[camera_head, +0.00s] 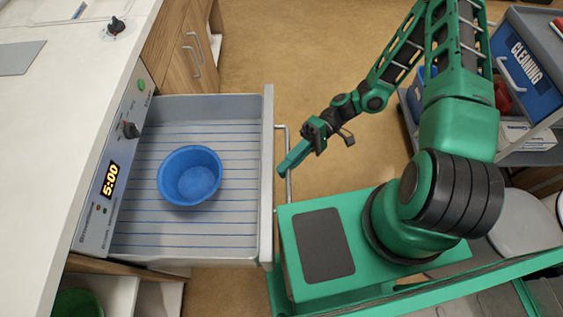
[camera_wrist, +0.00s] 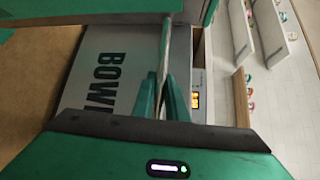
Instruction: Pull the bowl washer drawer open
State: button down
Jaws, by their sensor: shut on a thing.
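The bowl washer drawer (camera_head: 240,240) is a grey tray pulled well out from the white counter unit, with its ribbed floor in view. A blue bowl (camera_head: 190,177) sits inside it, near the middle. A metal bar handle (camera_head: 288,185) runs along the drawer's front face. My gripper (camera_head: 286,169) is at that handle, shut on it. In the wrist view, the green fingers (camera_wrist: 163,97) close around the handle bar (camera_wrist: 166,50). The drawer front (camera_wrist: 95,85) there carries dark letters, partly hidden.
The control panel (camera_head: 118,170) has a knob and a display reading 5:00. A cleaning cart (camera_head: 532,70) stands at the upper right. Wooden cabinets (camera_head: 188,45) lie beyond the drawer. My green base is close to the drawer front. Open floor lies at the top middle.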

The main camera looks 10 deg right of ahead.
jog(key=shift+w+f, duration=0.1)
jog(key=shift+f, duration=0.05)
jog(key=c, duration=2)
grip_release()
jog(key=shift+c, duration=0.2)
jog(key=shift+a, duration=0.1)
jog(key=v, duration=1.1)
jog(key=shift+f, duration=0.1)
